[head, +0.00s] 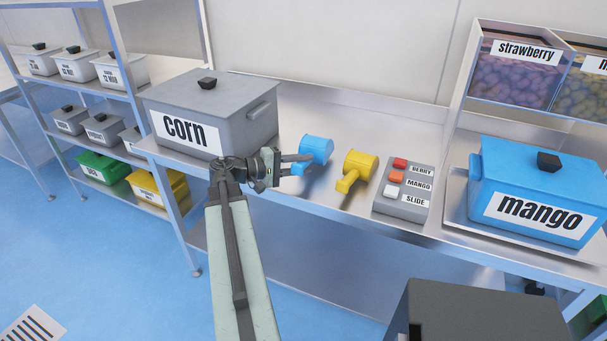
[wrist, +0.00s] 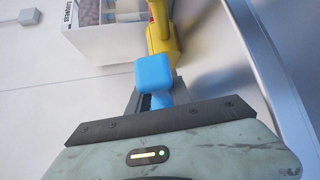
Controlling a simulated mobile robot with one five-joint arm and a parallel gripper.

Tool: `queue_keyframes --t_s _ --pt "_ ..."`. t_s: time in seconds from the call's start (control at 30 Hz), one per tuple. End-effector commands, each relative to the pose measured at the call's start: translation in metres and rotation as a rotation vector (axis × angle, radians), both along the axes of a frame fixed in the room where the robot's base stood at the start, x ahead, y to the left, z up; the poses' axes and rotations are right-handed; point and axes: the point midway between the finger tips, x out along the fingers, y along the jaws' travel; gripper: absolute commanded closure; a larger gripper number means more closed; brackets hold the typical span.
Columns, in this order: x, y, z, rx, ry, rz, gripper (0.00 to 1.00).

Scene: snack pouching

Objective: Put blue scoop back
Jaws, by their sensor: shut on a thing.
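The blue scoop (head: 318,149) is on or just over the steel table, right of the grey corn box. Its cup faces up and right, and its handle end is between the fingers of my gripper (head: 298,164). My gripper is shut on it from the left. In the wrist view the blue scoop (wrist: 154,74) sticks out beyond the jaw, with the gripper (wrist: 152,101) partly hidden behind its own housing. I cannot tell whether the scoop touches the table.
A yellow scoop (head: 359,168) stands close on the right; it also shows in the wrist view (wrist: 160,38). Beyond it are a grey button box (head: 404,207) and a blue mango box (head: 532,195). The corn box (head: 225,105) is close on the left. Bare table (head: 350,112) lies behind the scoops.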

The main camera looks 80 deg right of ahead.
Motion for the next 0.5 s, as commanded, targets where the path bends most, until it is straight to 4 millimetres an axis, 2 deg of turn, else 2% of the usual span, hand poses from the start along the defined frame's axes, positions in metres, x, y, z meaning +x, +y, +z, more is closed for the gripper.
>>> queue_keyframes --t_s 0.03,0.1,0.33,0.47,0.5 --pt "0.0002 0.0000 -0.0182 -0.001 0.001 0.000 1.00" --pt "0.0002 0.0000 -0.0256 -0.001 0.001 0.000 1.00" --pt "0.0005 0.0001 -0.0209 -0.001 0.001 0.001 1.00" --pt "0.0006 0.0001 -0.0255 -0.001 0.001 0.001 1.00" --pt "0.0007 0.0001 -0.0239 0.000 0.000 0.001 0.64"
